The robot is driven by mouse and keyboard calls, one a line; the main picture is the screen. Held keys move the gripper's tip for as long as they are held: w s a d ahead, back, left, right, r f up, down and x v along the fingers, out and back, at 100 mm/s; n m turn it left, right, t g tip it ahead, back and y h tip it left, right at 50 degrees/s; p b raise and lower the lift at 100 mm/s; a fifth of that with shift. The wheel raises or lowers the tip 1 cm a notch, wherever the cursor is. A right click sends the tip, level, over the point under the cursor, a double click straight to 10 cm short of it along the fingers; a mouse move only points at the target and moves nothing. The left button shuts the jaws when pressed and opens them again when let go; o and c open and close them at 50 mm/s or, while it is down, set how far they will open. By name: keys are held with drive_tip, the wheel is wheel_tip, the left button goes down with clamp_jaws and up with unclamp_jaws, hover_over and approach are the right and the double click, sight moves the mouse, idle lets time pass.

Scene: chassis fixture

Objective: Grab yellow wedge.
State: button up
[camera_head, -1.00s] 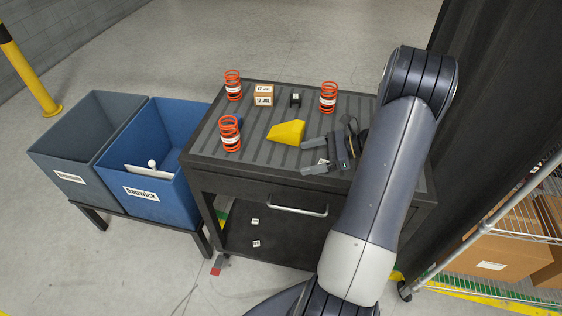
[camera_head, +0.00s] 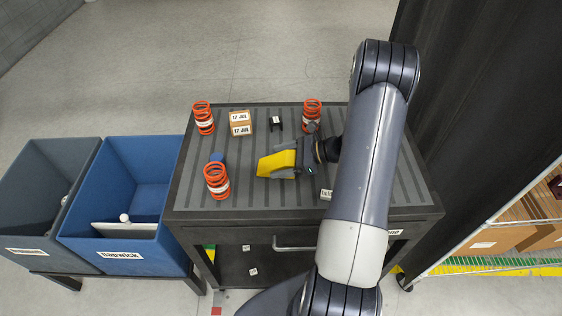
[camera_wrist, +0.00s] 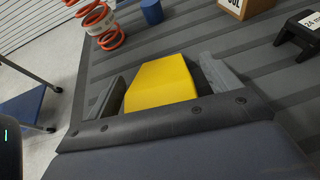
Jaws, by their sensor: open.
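The yellow wedge (camera_head: 277,164) lies on the ribbed grey top of the cart (camera_head: 240,196), near its middle. My gripper (camera_head: 284,160) is open, reaching in from the right at the wedge. In the wrist view the wedge (camera_wrist: 160,84) sits between the two grey fingers of my gripper (camera_wrist: 162,88), with a narrow gap visible on the right side. I cannot tell whether the left finger touches it. The wedge's near end is hidden by the gripper body.
Orange springs (camera_head: 217,181) (camera_head: 203,118) (camera_head: 312,115) stand around the wedge. A blue cylinder (camera_head: 217,158) is at left. A blue bin (camera_head: 135,190) and grey bin (camera_head: 40,190) stand left of the cart.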

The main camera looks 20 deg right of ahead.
drive_tip(key=shift+a, duration=0.1)
drive_tip(key=c, duration=1.3)
drive_tip(key=shift+c, duration=0.2)
